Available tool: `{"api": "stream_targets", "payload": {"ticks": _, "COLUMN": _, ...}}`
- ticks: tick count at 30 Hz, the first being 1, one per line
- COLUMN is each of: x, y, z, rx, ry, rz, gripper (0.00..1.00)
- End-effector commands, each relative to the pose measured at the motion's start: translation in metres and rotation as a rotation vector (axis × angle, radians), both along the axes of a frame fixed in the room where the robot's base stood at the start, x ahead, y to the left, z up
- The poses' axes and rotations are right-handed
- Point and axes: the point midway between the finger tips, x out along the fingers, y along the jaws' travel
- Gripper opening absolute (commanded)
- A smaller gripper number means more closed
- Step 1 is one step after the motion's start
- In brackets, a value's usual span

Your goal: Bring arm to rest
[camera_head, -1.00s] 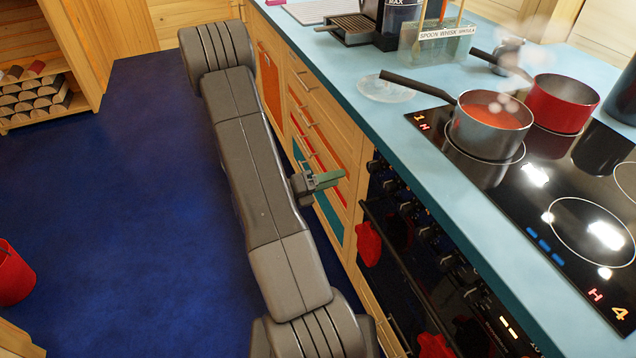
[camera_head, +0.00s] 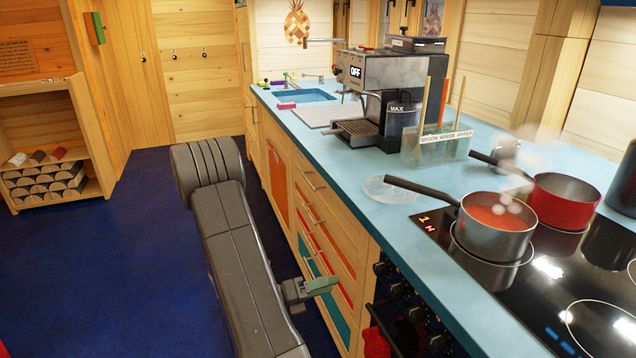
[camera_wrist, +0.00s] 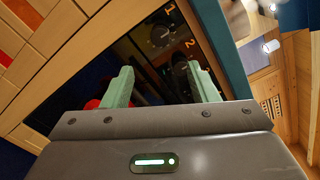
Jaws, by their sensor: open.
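My gripper (camera_head: 324,285) is beside the wooden kitchen cabinet, below the edge of the blue counter, near the coloured drawers. Its green fingers point right in the head view. My arm stands folded upright over the floor, in front of the cabinets. In the wrist view my gripper (camera_wrist: 162,88) shows two green fingers set apart, with nothing between them. Beyond the fingers are the dark oven front (camera_wrist: 160,50) and its numbered knobs.
On the counter (camera_head: 355,215) stand a coffee machine (camera_head: 400,75), a utensil holder (camera_head: 436,146), a steaming pot of red soup (camera_head: 495,225) and a red pot (camera_head: 565,200). The pot handles jut left. A log shelf (camera_head: 50,140) stands at the left. The blue floor (camera_head: 110,270) between is clear.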

Motion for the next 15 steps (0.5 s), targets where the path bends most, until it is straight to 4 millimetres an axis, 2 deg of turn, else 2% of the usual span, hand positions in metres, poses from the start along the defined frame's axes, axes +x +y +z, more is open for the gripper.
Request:
{"api": "stream_targets", "payload": {"ticks": 5, "x": 0.004, "y": -0.013, "z": 0.000, "rx": 0.000, "ry": 0.000, "rz": -0.004, "gripper": 0.54}}
{"api": "stream_targets", "payload": {"ticks": 15, "x": 0.018, "y": -0.053, "z": 0.000, "rx": 0.001, "ry": -0.001, "rz": -0.004, "gripper": 0.54}}
